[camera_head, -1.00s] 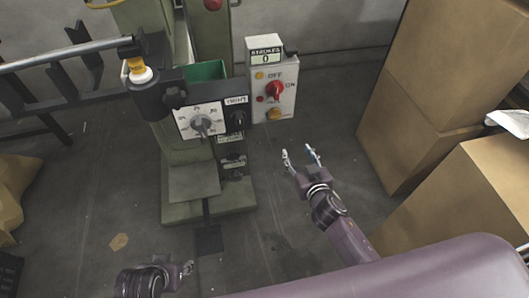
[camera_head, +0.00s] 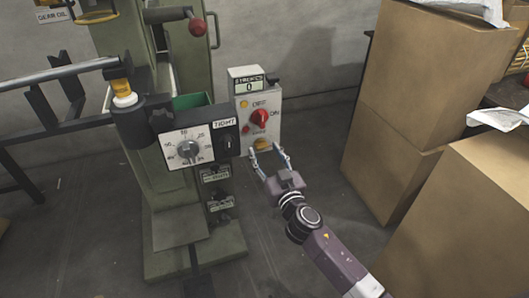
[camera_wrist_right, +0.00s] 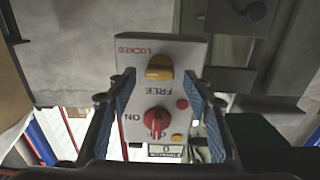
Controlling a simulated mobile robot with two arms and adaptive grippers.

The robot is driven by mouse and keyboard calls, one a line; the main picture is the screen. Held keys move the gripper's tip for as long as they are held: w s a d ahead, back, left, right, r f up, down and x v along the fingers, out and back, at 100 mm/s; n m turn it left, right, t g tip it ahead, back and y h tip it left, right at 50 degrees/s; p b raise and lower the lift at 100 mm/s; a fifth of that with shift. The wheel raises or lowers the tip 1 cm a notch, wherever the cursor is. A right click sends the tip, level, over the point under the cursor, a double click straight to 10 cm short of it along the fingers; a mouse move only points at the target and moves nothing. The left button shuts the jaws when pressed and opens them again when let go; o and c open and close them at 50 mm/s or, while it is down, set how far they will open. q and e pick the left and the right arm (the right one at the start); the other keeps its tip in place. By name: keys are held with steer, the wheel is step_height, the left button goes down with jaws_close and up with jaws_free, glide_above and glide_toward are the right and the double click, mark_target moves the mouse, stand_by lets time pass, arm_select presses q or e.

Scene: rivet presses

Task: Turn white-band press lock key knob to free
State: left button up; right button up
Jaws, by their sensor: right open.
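The lock key knob (camera_head: 262,144) is a yellow-orange knob low on the front of a light grey control box (camera_head: 241,103). The right wrist view shows this knob (camera_wrist_right: 159,68) near the words LOCKED and FREE; which word it points at is hard to tell. My right gripper (camera_head: 268,156) is open, just in front of the knob. In the wrist view the two blue-padded fingers of my right gripper (camera_wrist_right: 162,82) stand to either side of the knob, apart from it. My left gripper is out of view.
A red OFF/ON switch (camera_head: 259,118) sits above the knob, under a strokes counter (camera_head: 247,87) reading 0. Cardboard boxes (camera_head: 413,108) stand on the right.

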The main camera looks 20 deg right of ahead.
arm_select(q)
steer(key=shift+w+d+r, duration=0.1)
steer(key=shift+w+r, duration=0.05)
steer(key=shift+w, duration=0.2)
arm_select(e)
steer(key=shift+w, duration=0.55)
steer(key=c, duration=1.1)
steer(key=shift+c, duration=0.2)
